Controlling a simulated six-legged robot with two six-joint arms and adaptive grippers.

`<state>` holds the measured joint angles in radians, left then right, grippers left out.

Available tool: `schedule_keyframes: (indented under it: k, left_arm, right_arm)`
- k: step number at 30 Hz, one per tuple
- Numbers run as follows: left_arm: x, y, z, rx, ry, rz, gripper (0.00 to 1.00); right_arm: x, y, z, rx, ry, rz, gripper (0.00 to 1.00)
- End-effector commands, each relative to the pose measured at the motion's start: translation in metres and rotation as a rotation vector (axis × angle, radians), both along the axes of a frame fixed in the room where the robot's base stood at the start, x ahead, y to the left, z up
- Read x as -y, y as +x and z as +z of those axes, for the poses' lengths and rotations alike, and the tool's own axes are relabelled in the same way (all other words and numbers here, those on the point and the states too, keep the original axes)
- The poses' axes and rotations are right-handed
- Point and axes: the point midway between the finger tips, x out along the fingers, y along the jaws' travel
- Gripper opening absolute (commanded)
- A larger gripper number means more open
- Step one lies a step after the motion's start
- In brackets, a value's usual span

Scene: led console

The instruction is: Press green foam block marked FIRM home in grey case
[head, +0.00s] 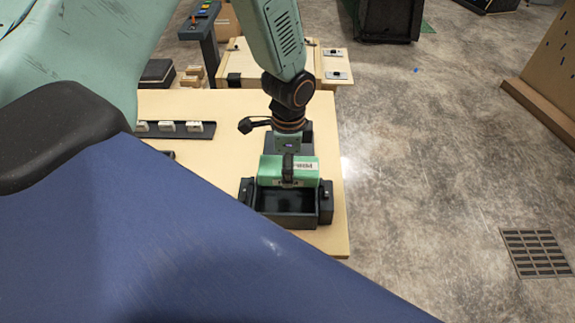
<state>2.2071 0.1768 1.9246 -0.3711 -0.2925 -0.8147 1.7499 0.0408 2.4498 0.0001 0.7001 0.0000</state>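The green foam block (270,170) shows at the back of the grey case (285,221), with its near face towards me and a white label whose print is too small to read. The case's dark front interior looks empty. My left gripper (288,162) comes down on the block from above. One dark finger lies against the near side of the block, and the other is hidden behind it. The gripper looks shut on the block. I cannot tell whether the block's underside touches the case. My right gripper is not in view.
The case stands near the right edge of a pale wooden table (225,104). A dark rail with several small white blocks (167,127) lies at left. A post with coloured controls (203,20) stands behind. My blue body covers the lower left.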

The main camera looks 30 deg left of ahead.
Motion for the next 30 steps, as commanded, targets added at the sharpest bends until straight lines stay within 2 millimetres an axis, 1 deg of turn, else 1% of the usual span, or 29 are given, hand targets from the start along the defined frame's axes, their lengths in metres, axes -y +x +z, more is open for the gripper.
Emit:
schedule_keyframes:
  k: [5, 8, 18, 21, 24, 30]
  left_arm:
    - [-0.001, -0.001, -0.006, -0.002, -0.001, 0.009, 0.43]
    - [-0.002, -0.001, -0.013, -0.003, -0.002, 0.009, 0.43]
    - [-0.001, -0.001, -0.05, -0.002, 0.0, 0.008, 0.43]
    - [0.0, 0.0, -0.057, -0.003, -0.002, 0.008, 0.43]
    - [0.0, 0.0, -0.06, -0.003, -0.002, 0.008, 0.43]
    - [0.001, 0.001, -0.059, -0.002, -0.001, 0.007, 0.43]
  right_arm:
    - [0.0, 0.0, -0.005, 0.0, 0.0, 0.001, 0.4]
    - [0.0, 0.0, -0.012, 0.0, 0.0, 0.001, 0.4]
    - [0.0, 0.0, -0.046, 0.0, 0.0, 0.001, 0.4]
    - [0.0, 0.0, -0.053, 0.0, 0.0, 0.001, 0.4]
    - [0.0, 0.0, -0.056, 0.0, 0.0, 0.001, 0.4]
    - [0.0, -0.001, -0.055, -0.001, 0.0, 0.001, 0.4]
